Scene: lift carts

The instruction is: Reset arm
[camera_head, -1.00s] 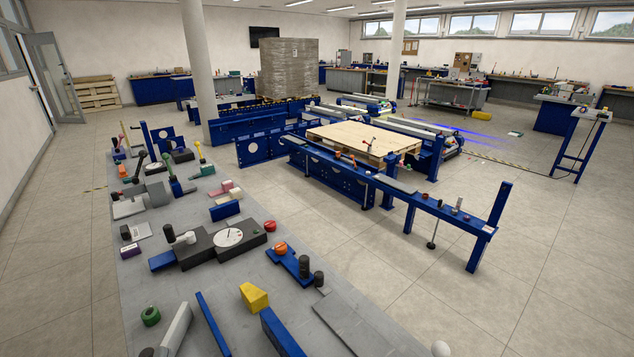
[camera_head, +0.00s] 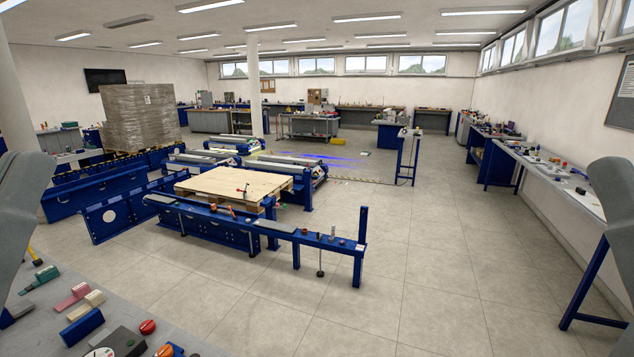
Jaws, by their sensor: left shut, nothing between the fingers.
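A grey part of my right arm (camera_head: 612,190) shows at the right edge. The fingers of my right gripper are outside the picture.
A blue conveyor frame (camera_head: 225,228) with a wooden pallet (camera_head: 235,185) stands mid-floor. A wrapped pallet load (camera_head: 140,118) is behind it at left. A long bench (camera_head: 560,178) lines the right wall. The tiled floor (camera_head: 420,270) is clear at front right.

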